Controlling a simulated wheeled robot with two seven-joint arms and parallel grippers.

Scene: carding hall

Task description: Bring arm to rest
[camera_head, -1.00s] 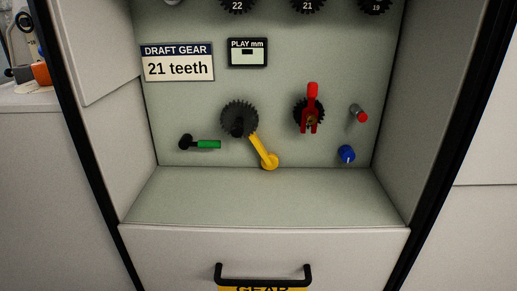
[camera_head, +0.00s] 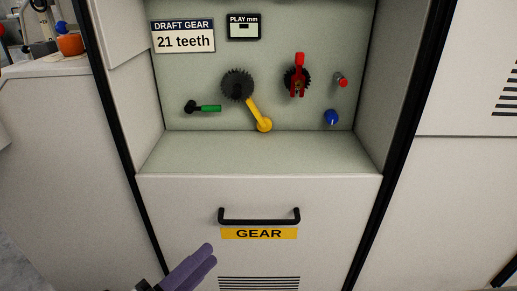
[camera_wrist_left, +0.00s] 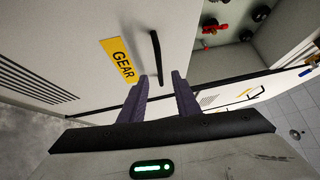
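My left gripper (camera_head: 203,256) shows at the bottom of the head view, its purple fingers pointing up and right, below and left of the black drawer handle (camera_head: 259,221). In the left wrist view its two fingers (camera_wrist_left: 160,84) stand apart with nothing between them. The handle (camera_wrist_left: 155,52) is seen past the fingertips; I cannot tell the exact distance. The yellow GEAR label (camera_head: 259,233) lies just under the handle. My right gripper is in neither view.
Above the closed drawer front (camera_head: 170,205) is an open recess with a dark toothed gear (camera_head: 237,83), a yellow lever (camera_head: 257,114), a red clamp (camera_head: 298,76), a green handle (camera_head: 210,108) and a blue knob (camera_head: 331,117). An orange object (camera_head: 71,44) sits on the left counter.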

